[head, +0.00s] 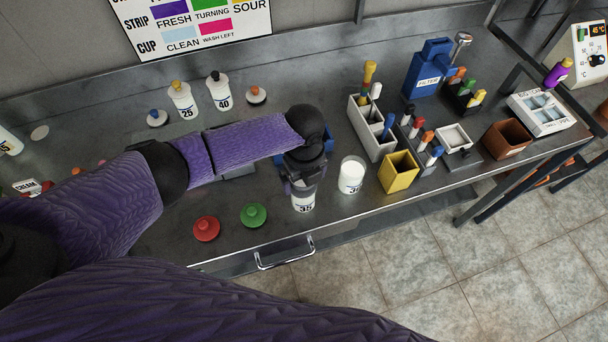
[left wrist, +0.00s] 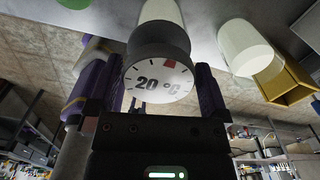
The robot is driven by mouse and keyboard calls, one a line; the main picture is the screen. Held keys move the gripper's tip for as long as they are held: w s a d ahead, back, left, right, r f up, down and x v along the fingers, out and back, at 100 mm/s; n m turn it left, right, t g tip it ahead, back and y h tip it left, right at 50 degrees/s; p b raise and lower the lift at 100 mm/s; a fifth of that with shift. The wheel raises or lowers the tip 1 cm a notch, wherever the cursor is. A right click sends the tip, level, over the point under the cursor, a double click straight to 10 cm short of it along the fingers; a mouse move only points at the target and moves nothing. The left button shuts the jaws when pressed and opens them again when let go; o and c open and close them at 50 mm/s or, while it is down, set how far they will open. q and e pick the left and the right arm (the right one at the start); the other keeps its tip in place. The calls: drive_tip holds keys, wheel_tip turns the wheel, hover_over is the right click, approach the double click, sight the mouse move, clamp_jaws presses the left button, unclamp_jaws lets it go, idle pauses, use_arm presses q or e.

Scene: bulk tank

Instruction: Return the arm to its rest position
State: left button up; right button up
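My left gripper (head: 304,182) points down over a white cup marked 35 (head: 303,205) near the front edge of the bench. In the left wrist view a round dial thermometer reading 20 °C (left wrist: 158,80) sits between the two fingers of the left gripper (left wrist: 158,100). The fingers stand wide apart, one on each side of the dial, and look open; any slight contact is hard to make out. The dial is hidden by the hand in the head view. My left arm reaches across the bench from the left. My right gripper is not in view.
A white cup marked 30 (head: 351,177) stands just right of the hand, then a yellow box (head: 398,174). Red (head: 206,229) and green (head: 253,215) lids lie to the left. Bottles 25 (head: 184,101) and 40 (head: 219,92) stand behind the arm.

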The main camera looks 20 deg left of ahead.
use_arm(q)
wheel_tip(320, 180, up, 10)
drive_tip(key=shift+p, duration=1.1)
drive_tip(key=s+d+f+n+t+h, duration=0.2)
drive_tip(key=s+d+f+n+h, duration=0.1)
drive_tip(key=s+d+n, duration=0.5)
drive_tip(key=s+a+n+t+y, duration=0.2)
drive_tip(key=s+a+n, duration=0.85)
drive_tip(key=n, duration=0.55)
wheel_tip(320, 180, down, 27)
drive_tip(key=s+a+g+y+b, duration=0.1)
drive_tip(key=s+a+g+b, duration=0.15)
drive_tip(key=b, duration=0.65)
drive_tip(key=s+a+f+b, duration=0.3)
drive_tip(key=s+f+b, duration=0.2)
drive_tip(key=s+f, duration=0.7)
wheel_tip(320, 180, down, 4)
drive_tip(key=shift+s+f+g, duration=0.1)
drive_tip(key=shift+s+g, duration=0.2)
drive_tip(key=shift+g, duration=0.15)
